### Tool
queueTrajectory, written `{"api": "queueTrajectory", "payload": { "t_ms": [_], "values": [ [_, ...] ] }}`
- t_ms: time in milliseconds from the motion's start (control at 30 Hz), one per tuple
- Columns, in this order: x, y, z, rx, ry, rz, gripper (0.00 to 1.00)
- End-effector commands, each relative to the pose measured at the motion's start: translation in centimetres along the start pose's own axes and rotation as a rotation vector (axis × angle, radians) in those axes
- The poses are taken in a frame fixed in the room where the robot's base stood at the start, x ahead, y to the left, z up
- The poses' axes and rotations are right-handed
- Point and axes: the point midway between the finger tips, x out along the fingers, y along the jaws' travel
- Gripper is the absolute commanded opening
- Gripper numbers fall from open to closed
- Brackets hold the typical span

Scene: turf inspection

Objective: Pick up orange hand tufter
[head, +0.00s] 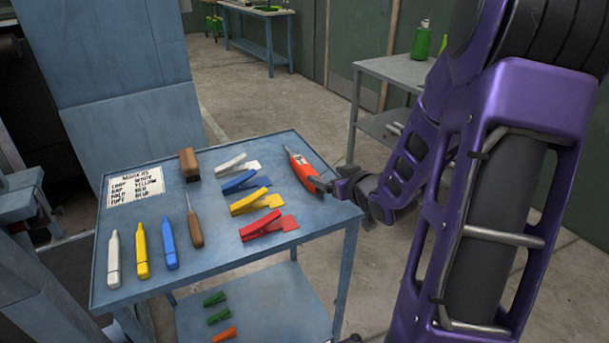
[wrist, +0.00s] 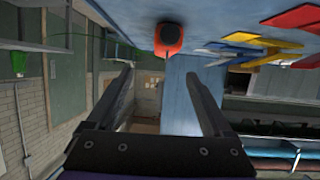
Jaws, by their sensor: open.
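The orange hand tufter (head: 302,168) lies near the right edge of the blue table, its dark end towards my gripper. It shows end-on at the top of the wrist view (wrist: 168,38), where the table top appears overhead. My gripper (head: 336,187) is at the table's right edge, close to the tufter's near end; the head view shows little of its fingers. In the wrist view its two fingers (wrist: 159,74) are spread apart with nothing between them. The tufter appears beyond the fingertips and nearer the table surface. I cannot tell the exact gap.
On the blue table (head: 240,275) are white, blue, yellow and red clips (head: 262,227), white, yellow and blue markers (head: 142,250), a wooden-handled awl (head: 195,228), a brush (head: 189,163) and a label card (head: 134,188). Small clips lie on its lower shelf. A grey table (head: 385,68) stands behind.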

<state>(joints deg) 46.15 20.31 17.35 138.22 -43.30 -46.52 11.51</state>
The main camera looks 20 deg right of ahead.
Motion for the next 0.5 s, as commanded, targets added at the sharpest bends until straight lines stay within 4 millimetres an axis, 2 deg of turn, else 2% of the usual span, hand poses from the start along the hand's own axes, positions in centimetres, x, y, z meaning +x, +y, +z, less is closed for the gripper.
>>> {"api": "queueTrajectory", "payload": {
  "t_ms": [33,200,500],
  "values": [
    [1.4,-0.1,0.2,0.002,0.000,-0.004,0.85],
    [4.5,-0.1,0.1,0.001,0.000,-0.002,0.85],
    [6.8,-0.3,-0.1,0.001,0.000,-0.001,0.85]
  ]
}}
